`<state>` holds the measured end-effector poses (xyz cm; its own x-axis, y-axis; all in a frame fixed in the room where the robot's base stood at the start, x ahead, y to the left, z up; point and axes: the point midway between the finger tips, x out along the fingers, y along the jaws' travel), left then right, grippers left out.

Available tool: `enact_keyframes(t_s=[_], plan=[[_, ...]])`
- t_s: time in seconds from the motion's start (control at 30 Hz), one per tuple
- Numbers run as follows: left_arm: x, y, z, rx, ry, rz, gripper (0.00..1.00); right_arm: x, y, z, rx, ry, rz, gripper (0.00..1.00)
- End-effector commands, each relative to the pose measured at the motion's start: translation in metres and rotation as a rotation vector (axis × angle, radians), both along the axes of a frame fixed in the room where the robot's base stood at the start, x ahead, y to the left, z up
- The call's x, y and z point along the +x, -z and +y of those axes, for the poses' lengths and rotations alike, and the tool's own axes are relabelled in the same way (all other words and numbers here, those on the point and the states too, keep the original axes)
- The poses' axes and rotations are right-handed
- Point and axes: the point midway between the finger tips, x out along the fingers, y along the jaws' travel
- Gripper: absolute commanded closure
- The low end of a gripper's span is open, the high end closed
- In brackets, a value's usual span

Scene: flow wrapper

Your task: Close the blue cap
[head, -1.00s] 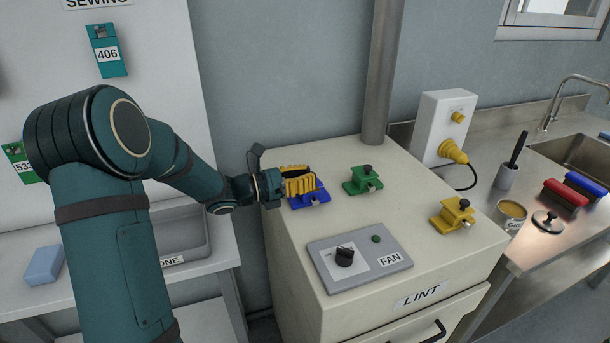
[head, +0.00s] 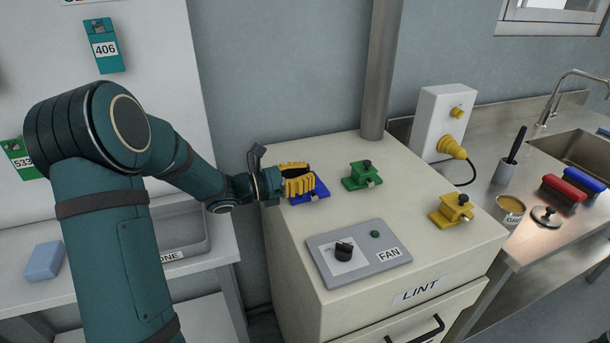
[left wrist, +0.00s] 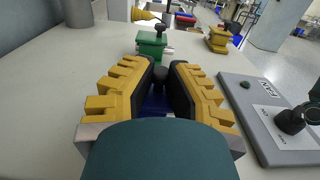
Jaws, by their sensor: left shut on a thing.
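The blue cap (head: 319,190) sits on the top of the pale LINT cabinet (head: 420,250), near its back left. My left gripper (head: 298,182) has its yellow fingers around the cap and covers most of it. In the left wrist view the two fingers (left wrist: 160,88) are closed in on the cap's black knob (left wrist: 160,74), with a bit of blue (left wrist: 157,103) between and below them. Whether the cap's lid is down cannot be told behind the fingers. My right gripper is not in view.
A green cap (head: 362,175) stands just right of my gripper, and a yellow cap (head: 452,210) farther right. A grey FAN panel (head: 358,254) lies in front. A metal pipe (head: 381,75) rises from the cabinet's back.

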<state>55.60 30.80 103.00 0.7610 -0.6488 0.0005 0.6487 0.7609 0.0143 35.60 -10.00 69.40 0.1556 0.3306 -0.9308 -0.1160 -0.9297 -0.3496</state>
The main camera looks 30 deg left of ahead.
Motion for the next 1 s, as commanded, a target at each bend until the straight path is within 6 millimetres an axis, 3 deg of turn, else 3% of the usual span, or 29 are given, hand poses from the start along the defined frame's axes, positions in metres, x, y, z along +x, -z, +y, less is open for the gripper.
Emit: enact_keyframes(t_s=[0.07, 0.1, 0.13, 0.57, 1.0], plan=[[0.0, -0.001, -0.004, -0.003, 0.01, -0.002, 1.0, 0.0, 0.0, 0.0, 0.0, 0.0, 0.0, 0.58], [0.0, -0.001, -0.004, -0.003, 0.01, -0.002, 0.77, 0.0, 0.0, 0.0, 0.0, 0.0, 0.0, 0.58], [0.0, -0.001, -0.004, -0.003, 0.01, -0.002, 0.67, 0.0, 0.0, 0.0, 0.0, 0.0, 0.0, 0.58], [-0.006, 0.0, 0.005, -0.001, -0.001, -0.001, 0.67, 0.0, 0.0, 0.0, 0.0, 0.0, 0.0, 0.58], [-0.068, -0.001, 0.058, -0.001, 0.001, -0.001, 0.67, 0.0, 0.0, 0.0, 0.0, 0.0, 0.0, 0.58]])
